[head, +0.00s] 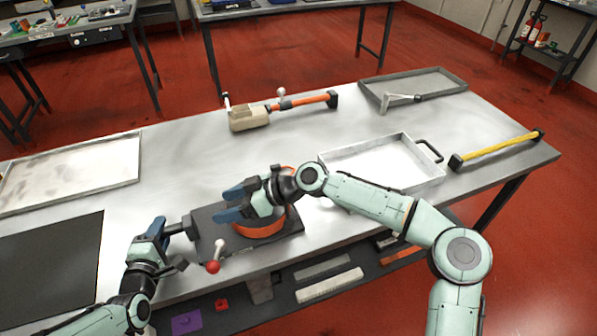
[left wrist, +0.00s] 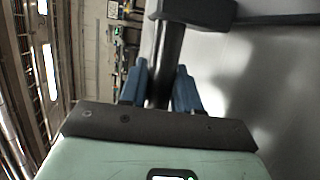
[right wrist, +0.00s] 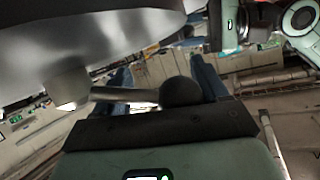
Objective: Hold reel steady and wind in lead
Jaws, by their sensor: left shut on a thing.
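The orange reel (head: 262,230) sits on a dark base plate (head: 228,250) near the table's front edge, partly hidden by my right arm. My left gripper (head: 163,228) is shut on a dark bar (left wrist: 166,55) at the left of the base plate. My right gripper (head: 228,203) is over the left side of the reel, fingers apart. In the right wrist view, a black knob (right wrist: 181,92) on a metal rod (right wrist: 125,95) lies between its fingers, nearer the right one. A short lever with a red knob (head: 213,267) stands at the plate's front. I cannot make out the lead.
An empty white tray (head: 405,186) stands right of the reel. An orange-handled tool (head: 305,102), a grey tray (head: 445,80) and a yellow bar (head: 500,146) lie further back. A shallow tray (head: 125,160) and a black mat (head: 50,265) are at left.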

